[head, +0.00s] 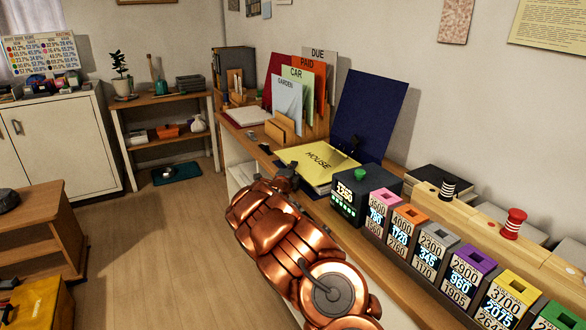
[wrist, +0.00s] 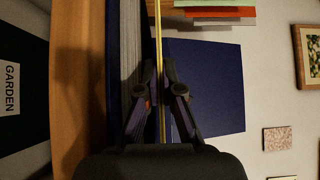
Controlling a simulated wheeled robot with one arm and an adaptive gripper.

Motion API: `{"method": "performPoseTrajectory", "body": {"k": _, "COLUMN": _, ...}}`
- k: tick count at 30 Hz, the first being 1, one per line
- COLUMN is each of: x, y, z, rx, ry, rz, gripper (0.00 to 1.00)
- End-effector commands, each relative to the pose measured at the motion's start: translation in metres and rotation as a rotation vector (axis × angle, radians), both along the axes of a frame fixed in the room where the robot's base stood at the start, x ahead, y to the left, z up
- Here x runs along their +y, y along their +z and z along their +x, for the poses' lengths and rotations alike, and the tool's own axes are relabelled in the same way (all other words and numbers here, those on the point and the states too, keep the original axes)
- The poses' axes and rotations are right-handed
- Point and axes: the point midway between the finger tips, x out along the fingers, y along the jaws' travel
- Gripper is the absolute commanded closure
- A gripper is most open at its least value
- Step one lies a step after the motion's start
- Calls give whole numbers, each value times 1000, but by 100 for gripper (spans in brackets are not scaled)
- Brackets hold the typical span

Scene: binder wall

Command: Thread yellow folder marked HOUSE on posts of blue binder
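The yellow folder marked HOUSE (head: 318,158) lies roughly flat over the open blue binder, whose dark blue cover (head: 366,112) stands up behind it. My gripper (head: 289,172) is at the folder's near left edge. In the wrist view the folder (wrist: 158,35) shows edge-on as a thin yellow line between my gripper's two fingers (wrist: 160,82), which are closed on it. A narrow gap separates it there from the binder's stack of pages (wrist: 131,50). The blue cover (wrist: 210,90) shows to the right. I cannot tell whether the posts pass through the folder.
A dark box with a lit display (head: 347,197) stands right of the folder, followed by a row of coloured number blocks (head: 432,248). Upright folders marked DUE, PAID, CAR and GARDEN (head: 288,98) stand behind left.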

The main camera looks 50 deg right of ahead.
Motion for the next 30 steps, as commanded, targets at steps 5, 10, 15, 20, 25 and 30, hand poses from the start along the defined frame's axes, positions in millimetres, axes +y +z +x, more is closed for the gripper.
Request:
{"method": "performPoseTrajectory", "body": {"k": 5, "x": 0, "y": -2, "z": 0, "rx": 0, "ry": 0, "rz": -1, "gripper": 100}}
{"method": "performPoseTrajectory", "body": {"k": 10, "x": 0, "y": -2, "z": 0, "rx": 0, "ry": 0, "rz": -1, "gripper": 100}}
{"method": "performPoseTrajectory", "body": {"k": 15, "x": 0, "y": -2, "z": 0, "rx": 0, "ry": 0, "rz": -1, "gripper": 100}}
{"method": "performPoseTrajectory", "body": {"k": 20, "x": 0, "y": -3, "z": 0, "rx": 0, "ry": 0, "rz": -1, "gripper": 100}}
{"method": "performPoseTrajectory", "body": {"k": 25, "x": 0, "y": -5, "z": 0, "rx": 0, "ry": 0, "rz": -1, "gripper": 100}}
{"method": "performPoseTrajectory", "body": {"k": 30, "x": 0, "y": -7, "z": 0, "rx": 0, "ry": 0, "rz": -1, "gripper": 100}}
